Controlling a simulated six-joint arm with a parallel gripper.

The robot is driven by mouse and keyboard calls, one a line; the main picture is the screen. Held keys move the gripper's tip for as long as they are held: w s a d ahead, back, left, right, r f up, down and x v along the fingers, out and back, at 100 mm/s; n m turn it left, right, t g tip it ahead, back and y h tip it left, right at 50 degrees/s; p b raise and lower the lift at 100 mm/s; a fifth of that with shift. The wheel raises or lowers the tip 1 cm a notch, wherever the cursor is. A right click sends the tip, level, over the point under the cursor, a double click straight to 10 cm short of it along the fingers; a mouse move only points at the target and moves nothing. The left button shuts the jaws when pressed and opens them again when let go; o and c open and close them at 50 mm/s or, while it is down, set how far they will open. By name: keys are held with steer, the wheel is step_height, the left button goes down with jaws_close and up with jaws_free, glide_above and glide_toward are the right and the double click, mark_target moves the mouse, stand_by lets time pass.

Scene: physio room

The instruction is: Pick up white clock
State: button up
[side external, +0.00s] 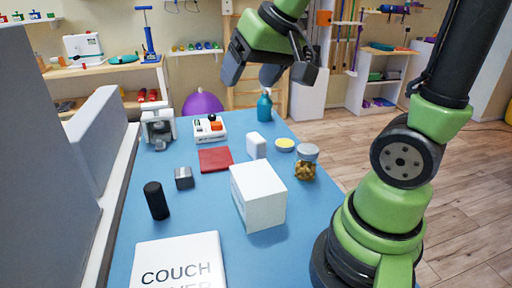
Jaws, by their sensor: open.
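No clock face can be made out, so I cannot tell for sure which thing is the white clock. A small white block-shaped object (256,145) stands upright near the middle of the blue table and may be it. My gripper (268,74) is open and empty, high above the far part of the table, with its fingers pointing down. It is well apart from everything on the table.
A large white box (258,196), a lidded jar (305,165), a yellow-topped tin (285,145), a red cloth (215,159), a grey cube (184,178) and a black cylinder (156,201) stand around on the blue table (205,212). A teal bottle (265,107) stands at the back.

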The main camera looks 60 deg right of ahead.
steer(key=w+d+f+g+h, duration=0.1)
steer(key=w+d+f, duration=0.55)
steer(key=d, duration=0.35)
steer(key=m+g+h, duration=0.1)
glide_toward(257, 138)
steer(key=w+f, duration=0.1)
steer(key=f, duration=0.1)
steer(key=shift+g, duration=0.4)
steer(key=x, duration=0.4)
steer(key=shift+d, duration=0.2)
steer(key=shift+w+x, duration=0.2)
steer(key=shift+x, duration=2.65)
steer(key=shift+d+r, duration=0.1)
steer(key=shift+c, duration=0.4)
steer(key=c, duration=1)
